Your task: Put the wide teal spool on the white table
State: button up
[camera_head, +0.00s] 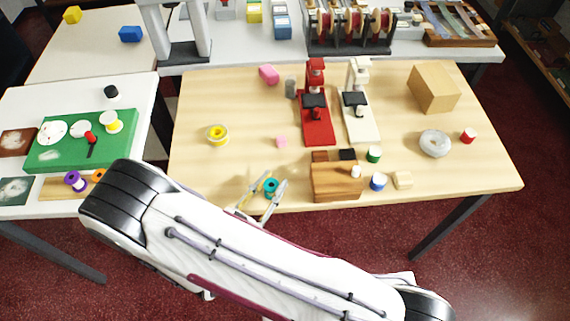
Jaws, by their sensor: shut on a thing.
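The teal spool (271,186) is between the fingers of my gripper (266,189), near the front edge of the wooden table (225,95). My gripper is shut on it. I cannot tell whether the spool touches the tabletop or is held slightly above it. A white table (135,160) stands at the left, apart from the wooden table across a narrow gap. My arm crosses the front of the picture and hides part of the white table's front edge.
The white table holds a green board (45,155) with spools and a purple spool (73,180). The white table's right strip looks clear.

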jog(key=shift+x, duration=1.2)
jog(key=shift+x, duration=2.15)
jog(key=shift+f, duration=0.1)
jog(key=o, duration=0.9)
jog(key=shift+o, duration=0.2)
jog(key=shift+s, duration=0.1)
jog(key=shift+v, duration=3.9)
